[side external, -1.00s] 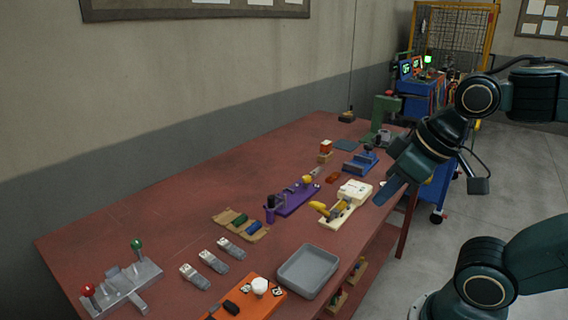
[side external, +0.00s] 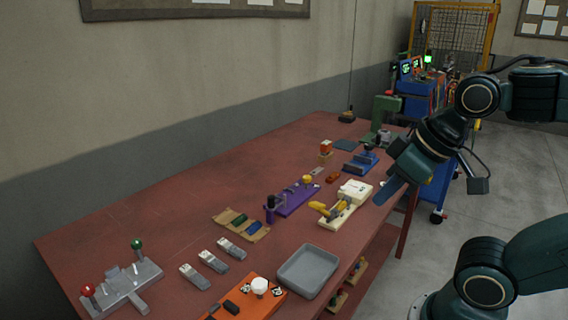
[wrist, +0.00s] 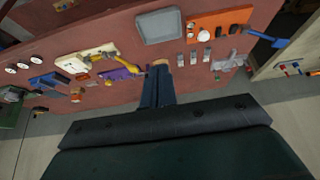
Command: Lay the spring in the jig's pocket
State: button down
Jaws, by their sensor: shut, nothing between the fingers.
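I cannot make out a spring in either view. Which fixture is the jig is not clear. A purple fixture (side external: 298,200) with a dark post stands mid-table, and a cream fixture (side external: 351,196) with a yellow toggle clamp (side external: 325,209) stands to its right. In the wrist view the purple fixture (wrist: 115,74) and the cream fixture (wrist: 72,65) lie left of my fingers. My gripper (side external: 380,203) is beyond the table's right edge, above the floor and apart from both fixtures. Its fingers (wrist: 159,66) are together and empty.
A grey tray (side external: 284,280) and an orange plate (side external: 270,306) lie at the front. Several metal blocks (side external: 213,262) and a metal fixture (side external: 105,296) stand at left. The table's back left is clear.

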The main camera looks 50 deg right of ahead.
jog(key=c, duration=2.1)
grip_release()
jog(key=o, duration=0.9)
